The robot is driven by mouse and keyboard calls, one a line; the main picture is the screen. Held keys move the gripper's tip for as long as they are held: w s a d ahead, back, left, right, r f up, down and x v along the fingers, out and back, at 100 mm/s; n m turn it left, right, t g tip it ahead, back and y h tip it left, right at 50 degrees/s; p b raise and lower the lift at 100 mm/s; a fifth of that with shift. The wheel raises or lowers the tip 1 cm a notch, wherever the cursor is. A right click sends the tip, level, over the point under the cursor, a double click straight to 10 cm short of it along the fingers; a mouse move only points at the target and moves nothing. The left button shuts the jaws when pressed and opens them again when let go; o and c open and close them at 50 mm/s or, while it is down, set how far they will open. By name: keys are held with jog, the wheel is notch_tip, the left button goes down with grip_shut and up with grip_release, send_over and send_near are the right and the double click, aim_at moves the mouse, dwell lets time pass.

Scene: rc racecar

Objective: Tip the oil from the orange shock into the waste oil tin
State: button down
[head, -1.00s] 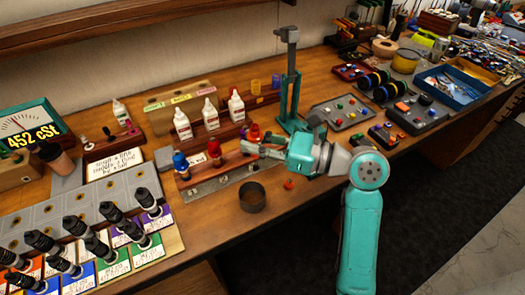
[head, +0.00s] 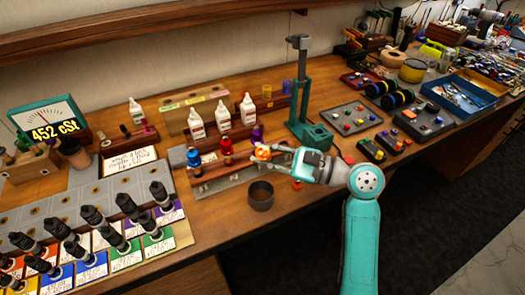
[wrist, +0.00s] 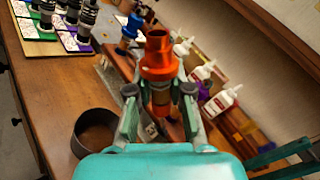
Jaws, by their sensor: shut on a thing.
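My gripper (head: 273,157) is shut on the orange shock (head: 263,153), just above the front edge of the wooden shock stand. In the wrist view the orange shock (wrist: 158,60) stands between my two fingers with its open top showing; how much oil is inside cannot be seen. The waste oil tin (head: 261,196), a dark round open can, stands on the bench in front of the stand, below and slightly left of my gripper. In the wrist view the tin (wrist: 80,140) is at the lower left, apart from the shock.
The stand (head: 225,178) holds a blue shock (head: 194,157), a red one (head: 226,146) and a purple one (head: 257,134). White bottles (head: 222,114) stand behind it. A small orange cap (head: 297,184) lies right of the tin. A teal press (head: 303,100) rises behind my gripper.

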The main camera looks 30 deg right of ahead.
jog(key=shift+w+d+f+n, duration=0.15)
jog(key=shift+f+n, duration=0.15)
jog(key=shift+n, duration=0.2)
jog(key=shift+w+d+f+n, duration=0.1)
jog(key=shift+f+n, duration=0.2)
jog(key=shift+n, duration=0.2)
jog(key=n, duration=0.1)
jog(key=f+n, duration=0.1)
jog(key=shift+w+d+f+n, duration=0.15)
jog(key=shift+d+f+n, duration=0.05)
jog(key=shift+n, duration=0.2)
notch_tip(320, 180, down, 2)
jog(key=n, duration=1.3)
jog(key=shift+f, duration=0.15)
dwell(1.5)
jog(key=shift+w+d+m, duration=0.15)
jog(key=shift+w+m, duration=0.05)
jog(key=shift+m, duration=0.6)
